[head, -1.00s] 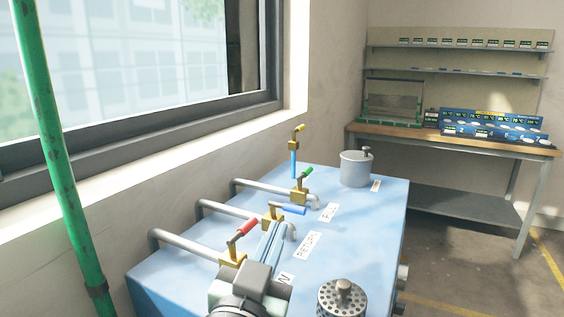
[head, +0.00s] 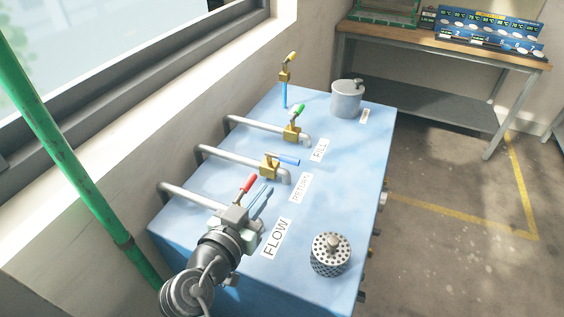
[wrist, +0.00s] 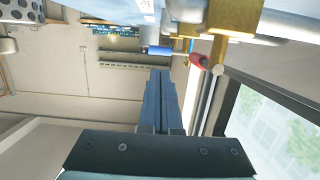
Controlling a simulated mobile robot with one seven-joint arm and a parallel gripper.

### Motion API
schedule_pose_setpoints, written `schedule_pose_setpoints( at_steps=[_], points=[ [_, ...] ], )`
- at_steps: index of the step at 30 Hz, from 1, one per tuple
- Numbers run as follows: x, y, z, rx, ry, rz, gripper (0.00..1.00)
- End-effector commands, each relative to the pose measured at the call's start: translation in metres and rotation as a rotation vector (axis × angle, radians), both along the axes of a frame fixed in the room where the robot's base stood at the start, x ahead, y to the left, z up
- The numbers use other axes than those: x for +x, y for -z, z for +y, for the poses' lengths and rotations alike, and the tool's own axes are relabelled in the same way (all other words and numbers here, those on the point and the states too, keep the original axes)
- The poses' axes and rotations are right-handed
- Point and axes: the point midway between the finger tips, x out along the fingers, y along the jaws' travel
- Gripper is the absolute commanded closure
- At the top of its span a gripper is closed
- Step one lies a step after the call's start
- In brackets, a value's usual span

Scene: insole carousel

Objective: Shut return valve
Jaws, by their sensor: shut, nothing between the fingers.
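The return valve has a brass body (head: 269,167) and a blue lever (head: 284,160), on the middle pipe above the RETURN label (head: 301,187). The lever points right, roughly along its pipe. My gripper (head: 264,191) is shut and empty, its fingers just in front of the return valve and apart from its lever. In the wrist view the closed fingers (wrist: 160,95) point toward the blue lever (wrist: 160,50), with a gap. The red-lever flow valve (head: 247,183) is close to the left of my fingers; its body is mostly hidden by my gripper.
The valves stand on a blue tank (head: 340,190). A green-lever valve (head: 294,128) and a yellow-lever valve (head: 286,74) are behind. A perforated cap (head: 331,254) and a grey pot (head: 347,98) also stand on it. A green pipe (head: 75,160) and window are left.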

Motion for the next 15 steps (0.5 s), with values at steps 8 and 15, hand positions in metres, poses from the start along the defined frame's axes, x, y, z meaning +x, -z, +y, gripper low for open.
schedule_pose_setpoints(
  at_steps=[8, 15],
  points=[
    [0.049, 0.008, -0.021, 0.001, 0.002, 0.001, 1.00],
    [0.078, 0.015, -0.033, 0.001, 0.001, 0.002, 1.00]
  ],
)
